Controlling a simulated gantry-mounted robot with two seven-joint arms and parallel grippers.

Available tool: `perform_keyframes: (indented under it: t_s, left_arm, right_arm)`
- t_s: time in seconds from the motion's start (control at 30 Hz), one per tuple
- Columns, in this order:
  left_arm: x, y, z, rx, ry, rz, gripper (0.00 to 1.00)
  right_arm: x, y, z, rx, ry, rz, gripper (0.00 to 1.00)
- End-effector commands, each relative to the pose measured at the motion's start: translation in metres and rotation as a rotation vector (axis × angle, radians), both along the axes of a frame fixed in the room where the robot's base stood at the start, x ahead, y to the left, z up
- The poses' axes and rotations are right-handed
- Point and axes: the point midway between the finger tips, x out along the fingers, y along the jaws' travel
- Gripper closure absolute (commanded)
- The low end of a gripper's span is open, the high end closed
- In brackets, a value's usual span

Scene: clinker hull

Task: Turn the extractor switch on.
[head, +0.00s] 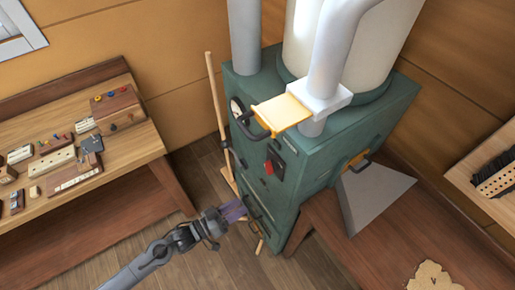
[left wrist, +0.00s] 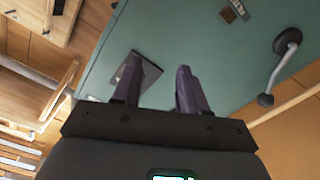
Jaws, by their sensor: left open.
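The extractor (head: 315,165) is a teal cabinet with a pale drum and grey ducts on top. Its switch (head: 268,167) shows as a red part on a dark panel (head: 278,158) on the cabinet's front. Which way the switch is set is too small to tell. My left gripper (head: 234,211) is open and empty, below and left of the switch, in front of the cabinet. In the left wrist view its two dark fingers (left wrist: 158,85) point at the teal face, with a grey plate (left wrist: 128,66) partly behind one finger. The red switch is not clear there. My right gripper is not in view.
A yellow gate with a dark handle (head: 282,112) juts out above the panel. A wooden pole (head: 217,115) leans beside the cabinet. A lever (left wrist: 287,60) shows in the left wrist view. A workbench (head: 130,150) stands at left; a brown bench (head: 400,235) stands at right.

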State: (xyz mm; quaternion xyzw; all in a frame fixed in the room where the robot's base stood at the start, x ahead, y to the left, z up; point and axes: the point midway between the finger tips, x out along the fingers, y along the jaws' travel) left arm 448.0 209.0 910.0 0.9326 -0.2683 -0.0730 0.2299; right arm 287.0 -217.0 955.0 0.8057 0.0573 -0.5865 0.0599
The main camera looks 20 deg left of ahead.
Motion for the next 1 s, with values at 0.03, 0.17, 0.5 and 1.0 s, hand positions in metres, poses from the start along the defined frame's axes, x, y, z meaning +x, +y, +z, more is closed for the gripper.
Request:
perform_keyframes:
  t_s: [0.03, 0.17, 0.5, 1.0]
  left_arm:
    - [0.003, 0.003, 0.034, 0.01, -0.004, -0.002, 0.57]
    - [0.009, 0.007, 0.07, 0.026, -0.017, -0.008, 0.57]
    - [0.02, 0.009, 0.112, 0.036, -0.038, -0.011, 0.57]
    - [0.076, -0.027, 0.113, 0.034, -0.041, -0.011, 0.57]
  right_arm:
    - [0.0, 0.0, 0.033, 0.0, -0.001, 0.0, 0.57]
    - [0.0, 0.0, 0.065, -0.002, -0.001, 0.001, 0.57]
    - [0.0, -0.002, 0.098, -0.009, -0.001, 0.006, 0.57]
    - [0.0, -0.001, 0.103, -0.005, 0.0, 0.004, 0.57]
